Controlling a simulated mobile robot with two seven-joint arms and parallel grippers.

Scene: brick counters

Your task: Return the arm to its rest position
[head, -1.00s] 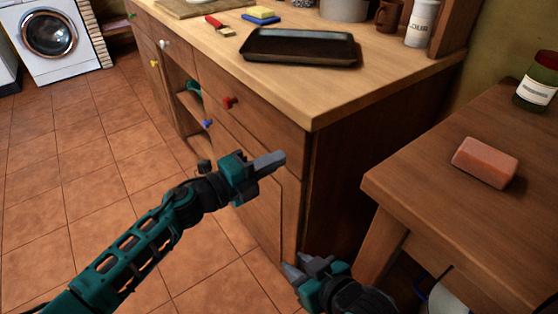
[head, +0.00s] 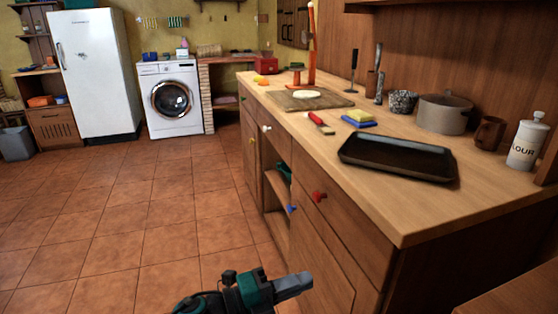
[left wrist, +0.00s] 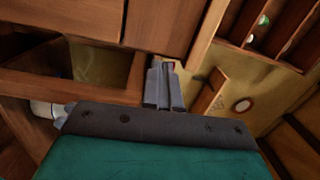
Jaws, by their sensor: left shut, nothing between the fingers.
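My left gripper (head: 292,285) is at the bottom of the head view, in front of the counter's drawers and over the tiled floor. Its fingers are together and hold nothing. In the left wrist view the closed fingers (left wrist: 165,84) point away from the camera, with wooden furniture around them. My right gripper is not in view now.
The wooden counter (head: 415,213) stands close on the right. It bears a black baking tray (head: 398,157), a pot (head: 443,114) and a flour jar (head: 527,140). A corner of another wooden table (head: 515,298) shows at bottom right. The tiled floor (head: 130,215) on the left is clear.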

